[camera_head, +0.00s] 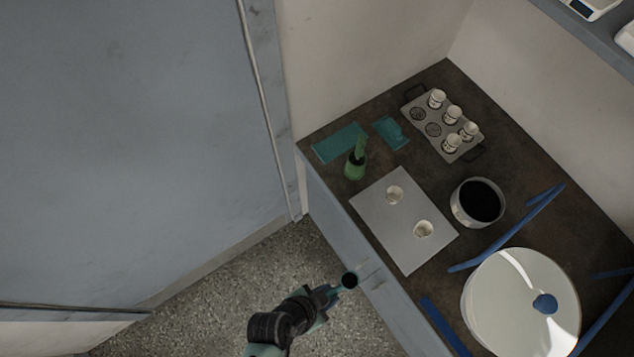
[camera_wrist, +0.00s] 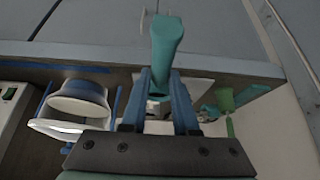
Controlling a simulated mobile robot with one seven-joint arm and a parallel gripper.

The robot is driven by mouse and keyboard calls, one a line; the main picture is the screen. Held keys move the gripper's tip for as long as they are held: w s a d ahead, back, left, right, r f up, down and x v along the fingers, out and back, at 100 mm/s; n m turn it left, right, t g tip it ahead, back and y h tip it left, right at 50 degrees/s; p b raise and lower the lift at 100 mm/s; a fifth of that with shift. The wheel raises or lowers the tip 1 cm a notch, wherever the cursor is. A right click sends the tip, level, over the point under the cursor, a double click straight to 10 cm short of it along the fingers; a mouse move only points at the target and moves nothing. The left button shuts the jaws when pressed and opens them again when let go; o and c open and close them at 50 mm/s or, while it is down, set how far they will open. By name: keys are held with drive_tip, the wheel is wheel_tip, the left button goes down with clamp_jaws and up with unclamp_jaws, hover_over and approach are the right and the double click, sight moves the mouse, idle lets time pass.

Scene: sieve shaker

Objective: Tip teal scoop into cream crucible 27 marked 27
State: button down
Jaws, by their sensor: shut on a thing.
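My gripper (camera_head: 328,294) is at the lower middle of the head view, in front of the counter's front edge and over the floor side. It is shut on the teal scoop (camera_head: 349,280), whose dark round bowl points toward the counter. In the wrist view the scoop (camera_wrist: 166,45) sticks out beyond the blue fingers of my gripper (camera_wrist: 164,82). Two cream crucibles stand apart on a pale grey plate (camera_head: 380,225): one at the back (camera_head: 394,192), one nearer the front right (camera_head: 423,230). Their marks are too small to read, so I cannot tell which is 27. The scoop's contents are not visible.
A metal tray (camera_head: 433,130) with several cups stands at the back. A green pot (camera_head: 355,167), teal mats (camera_head: 338,143), a dark-filled round pan (camera_head: 479,202), blue bars (camera_head: 508,228) and a large white disc (camera_head: 510,290) surround the plate. A blue-grey wall panel (camera_head: 120,150) stands left.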

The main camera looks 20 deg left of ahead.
drive_tip(key=w+d+b, duration=0.3)
drive_tip(key=w+d, duration=0.3)
drive_tip(key=w, duration=0.5)
drive_tip(key=w+d+b, duration=0.3)
drive_tip(key=w+d, duration=0.4)
drive_tip(key=w, duration=0.5)
drive_tip(key=f+m+t+y+b, duration=0.1)
drive_tip(key=m+t+y+b, duration=0.1)
drive_tip(key=b, duration=0.7)
drive_tip(key=s+d+f+m+t+y+b, duration=0.1)
drive_tip(key=t+y+b, duration=0.3)
drive_tip(key=b, duration=0.5)
drive_tip(key=d+f+m+t+y+b, duration=0.1)
drive_tip(key=f+m+t+y+b, duration=0.2)
drive_tip(key=b, duration=0.6)
drive_tip(key=shift+s+f+t+y+b, duration=0.25)
drive_tip(key=shift+t+y+b, duration=0.2)
drive_tip(key=shift+t, duration=0.55)
drive_tip(key=m+t+b, duration=0.1)
drive_tip(key=b, duration=0.1)
drive_tip(key=m+t+y+b, duration=0.1)
drive_tip(key=b, duration=0.2)
drive_tip(key=shift+s+d+f, duration=0.15)
drive_tip(key=shift+d, duration=0.05)
drive_tip(key=shift+m+t+b, duration=0.4)
drive_tip(key=shift+t+b, duration=0.2)
drive_tip(key=shift+b, duration=0.25)
drive_tip(key=shift+d, duration=0.1)
drive_tip(key=shift+r, duration=0.25)
